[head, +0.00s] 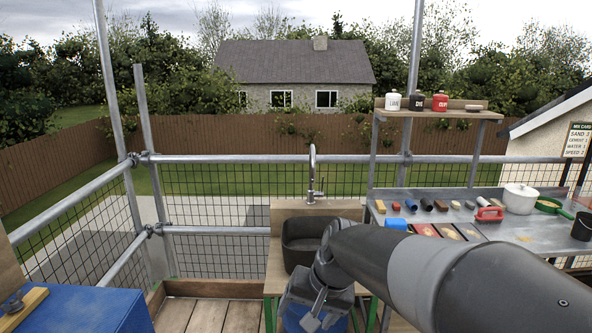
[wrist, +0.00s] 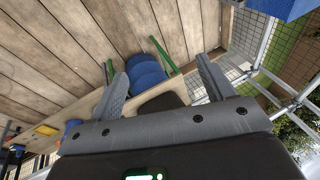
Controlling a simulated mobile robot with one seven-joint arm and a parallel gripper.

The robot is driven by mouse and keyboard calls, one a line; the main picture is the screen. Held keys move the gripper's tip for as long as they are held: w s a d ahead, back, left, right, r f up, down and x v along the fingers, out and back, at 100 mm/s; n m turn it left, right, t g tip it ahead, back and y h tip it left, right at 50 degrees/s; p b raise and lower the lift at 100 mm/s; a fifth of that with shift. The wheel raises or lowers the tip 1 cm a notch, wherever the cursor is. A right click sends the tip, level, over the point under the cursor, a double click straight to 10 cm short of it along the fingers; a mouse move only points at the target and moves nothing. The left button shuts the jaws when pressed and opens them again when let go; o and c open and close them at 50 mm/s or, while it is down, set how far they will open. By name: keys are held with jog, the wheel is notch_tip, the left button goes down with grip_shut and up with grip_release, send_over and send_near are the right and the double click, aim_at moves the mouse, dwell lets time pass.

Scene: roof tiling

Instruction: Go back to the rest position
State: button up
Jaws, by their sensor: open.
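My gripper (head: 318,305) is low in the middle of the head view, at the end of my arm, which reaches in from the lower right. It is in front of the stand with the dark basin (head: 300,240) and the tap (head: 312,175). In the wrist view my gripper (wrist: 163,82) has its two fingers wide apart, with nothing held between them. Beyond the fingers are a blue rounded container (wrist: 147,70), green legs (wrist: 164,55) and wooden boards (wrist: 60,45). Part of the basin stand is hidden behind my arm.
A shelf (head: 440,112) above carries three jars. Scaffold rails and mesh (head: 215,210) close the back. A blue box (head: 85,310) stands lower left.

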jog(key=s+d+r+n+t+h, duration=0.1)
jog(key=s+d+r+t+h, duration=0.2)
jog(key=s+d, duration=1)
jog(key=shift+s+h, duration=0.3)
jog(key=shift+s, duration=0.3)
dwell(0.6)
